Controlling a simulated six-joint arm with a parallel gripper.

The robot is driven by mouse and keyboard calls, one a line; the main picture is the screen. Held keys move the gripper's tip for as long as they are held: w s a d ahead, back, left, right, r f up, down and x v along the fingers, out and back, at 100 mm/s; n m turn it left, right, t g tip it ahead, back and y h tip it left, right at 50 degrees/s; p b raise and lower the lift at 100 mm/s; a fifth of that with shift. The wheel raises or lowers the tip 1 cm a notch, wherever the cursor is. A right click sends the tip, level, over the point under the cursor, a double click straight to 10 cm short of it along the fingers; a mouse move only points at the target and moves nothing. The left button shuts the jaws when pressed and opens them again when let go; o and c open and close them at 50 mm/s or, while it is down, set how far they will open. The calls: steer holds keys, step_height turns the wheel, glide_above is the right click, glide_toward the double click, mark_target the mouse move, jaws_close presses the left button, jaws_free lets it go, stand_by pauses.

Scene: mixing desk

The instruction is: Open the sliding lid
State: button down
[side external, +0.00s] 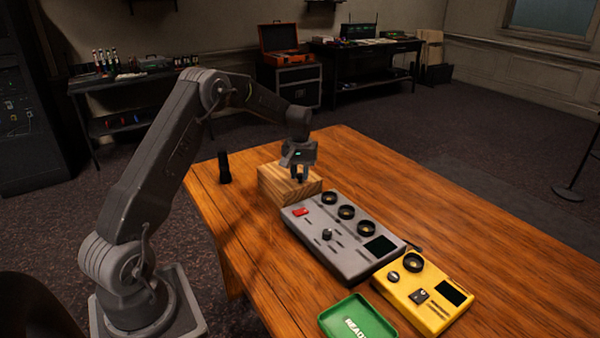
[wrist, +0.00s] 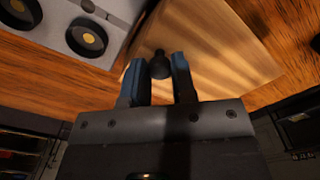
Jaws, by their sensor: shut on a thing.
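A light wooden box (side external: 278,188) with a striped-grain sliding lid (wrist: 215,55) stands on the table behind the grey mixing desk. My gripper (side external: 299,176) points down over the box's top. In the wrist view my gripper (wrist: 160,68) has its two blue-lined fingers on either side of a small dark round knob (wrist: 159,65), shut on it. The knob stands on the lid. In the side view the knob is hidden by the fingers. I cannot tell whether the lid has slid from its shut position.
The grey mixing desk (side external: 335,240) lies close in front of the box. A yellow device (side external: 425,295) and a green tray (side external: 338,322) are nearer the front. A black upright object (side external: 224,168) stands left of the box. The table (side external: 420,205) is clear at the right.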

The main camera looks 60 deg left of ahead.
steer(key=a, duration=1.2)
steer(key=c, duration=0.9)
jaws_free()
steer(key=shift+c, duration=0.2)
step_height(320, 180, up, 14)
steer(key=shift+d, duration=0.15)
